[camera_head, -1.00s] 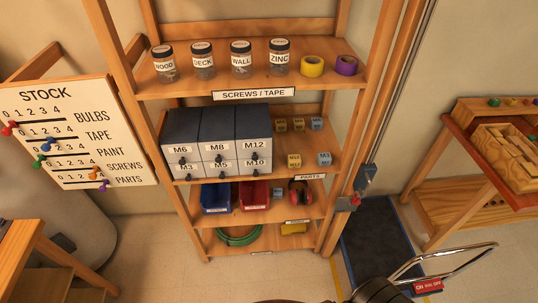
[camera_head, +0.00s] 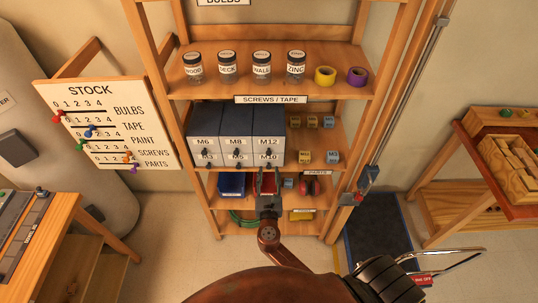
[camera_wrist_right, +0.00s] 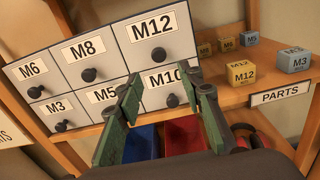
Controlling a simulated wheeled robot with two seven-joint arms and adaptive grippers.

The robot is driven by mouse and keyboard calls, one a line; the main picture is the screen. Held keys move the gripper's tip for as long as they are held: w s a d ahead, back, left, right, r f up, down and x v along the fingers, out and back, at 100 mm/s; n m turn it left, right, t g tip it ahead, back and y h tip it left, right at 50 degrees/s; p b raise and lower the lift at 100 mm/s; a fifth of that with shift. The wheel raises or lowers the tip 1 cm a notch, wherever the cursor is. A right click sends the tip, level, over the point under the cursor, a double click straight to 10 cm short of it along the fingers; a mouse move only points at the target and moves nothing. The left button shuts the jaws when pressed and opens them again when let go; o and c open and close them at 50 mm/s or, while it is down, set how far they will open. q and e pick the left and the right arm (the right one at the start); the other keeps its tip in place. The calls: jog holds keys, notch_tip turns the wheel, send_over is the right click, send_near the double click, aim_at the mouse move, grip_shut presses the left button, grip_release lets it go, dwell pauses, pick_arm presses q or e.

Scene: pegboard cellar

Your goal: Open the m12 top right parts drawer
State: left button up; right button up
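The grey parts cabinet (camera_head: 224,114) stands on the middle shelf with two rows of labelled drawers. The M12 drawer (camera_head: 269,148) is at the top right of it and looks shut; its dark round knob (camera_wrist_right: 158,54) shows in the right wrist view, below the M12 label. My right gripper (camera_head: 268,184) is in front of the lower part of the cabinet. In the right wrist view its two green fingers (camera_wrist_right: 164,88) are apart and empty, below the M12 knob and in front of the M10 drawer (camera_wrist_right: 160,100), which they partly cover. My left gripper is not in view.
Small labelled blocks (camera_wrist_right: 241,72) sit right of the cabinet. Jars (camera_head: 227,65) and tape rolls (camera_head: 325,76) stand on the shelf above. Blue (camera_head: 231,186) and red bins are below. The right shelf post (camera_head: 383,110) bounds the space; a stock board (camera_head: 107,125) hangs left.

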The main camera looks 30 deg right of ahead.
aim_at(269, 154)
jog(key=x, duration=0.4)
jog(key=r+x, duration=0.1)
jog(key=x, duration=0.1)
jog(key=shift+w+d, duration=0.15)
jog(key=shift+w, duration=0.1)
jog(key=shift+w+d, duration=0.25)
jog(key=shift+w, duration=0.2)
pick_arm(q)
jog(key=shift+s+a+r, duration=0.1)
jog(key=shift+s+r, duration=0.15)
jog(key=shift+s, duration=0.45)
pick_arm(e)
jog(key=shift+f, duration=0.1)
jog(key=shift+c, duration=0.5)
grip_shut()
